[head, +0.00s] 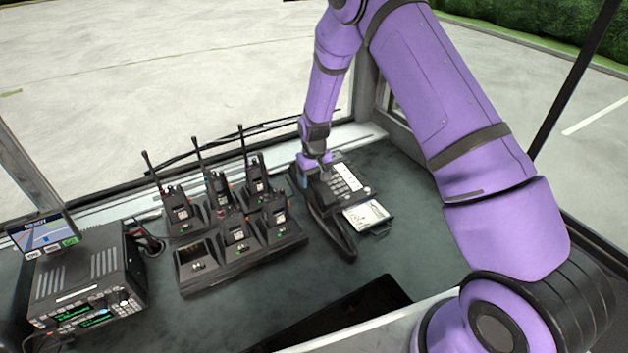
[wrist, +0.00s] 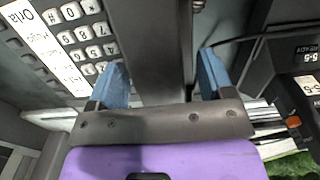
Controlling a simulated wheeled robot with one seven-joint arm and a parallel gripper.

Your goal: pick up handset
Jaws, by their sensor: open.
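The handset (head: 331,228) is a long dark bar along the left side of the desk phone (head: 357,180). In the wrist view the handset (wrist: 160,40) runs between the two blue fingers of my gripper (wrist: 164,68). In the head view my gripper (head: 316,178) is over the handset's far part. The phone's keypad (wrist: 90,40) shows left of the handset in the wrist view. Finger depth beside the handset is hard to tell.
A charger rack (head: 245,262) with several radios (head: 180,212) stands left of the phone, its antennas upright. A radio console (head: 85,280) with a small screen (head: 42,236) is at far left. A printed card (head: 367,216) lies at the phone's front. Window frames border the desk.

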